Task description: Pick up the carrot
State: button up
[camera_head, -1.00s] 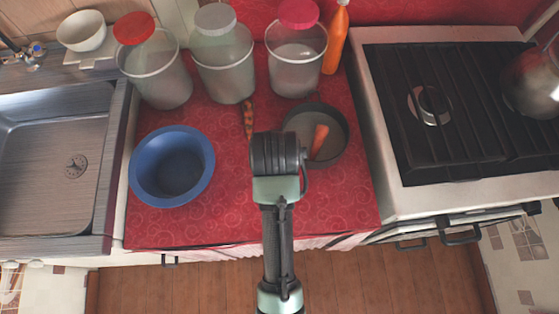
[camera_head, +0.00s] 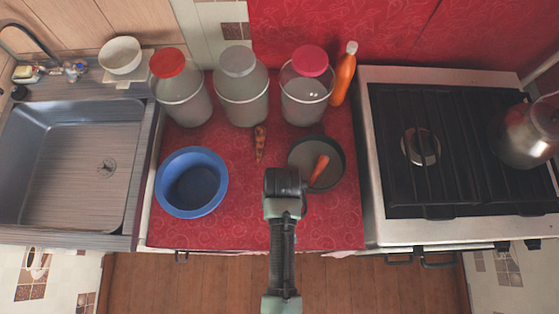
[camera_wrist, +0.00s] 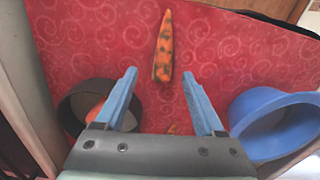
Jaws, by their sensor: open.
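An orange carrot with dark green spots (camera_head: 259,143) lies on the red counter in front of the jars. A plain orange, carrot-like piece (camera_head: 319,168) lies in a dark round pan (camera_head: 334,181). My gripper (camera_wrist: 158,72) is open and empty, its blue fingers apart and touching nothing visible. In the head view my arm's end hides the fingers, in front of the spotted carrot and at the pan's lower left.
A blue bowl (camera_head: 192,181) stands left of my arm. Three lidded jars (camera_head: 242,90) and an orange bottle (camera_head: 344,75) line the back. A sink (camera_head: 70,160) is left; a stove (camera_head: 460,150) with a metal pot (camera_head: 528,135) is right.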

jog(key=shift+a+f, duration=0.15)
jog(key=shift+f, duration=1.55)
jog(key=shift+a+f, duration=0.1)
jog(key=shift+f, duration=1.55)
grip_shut()
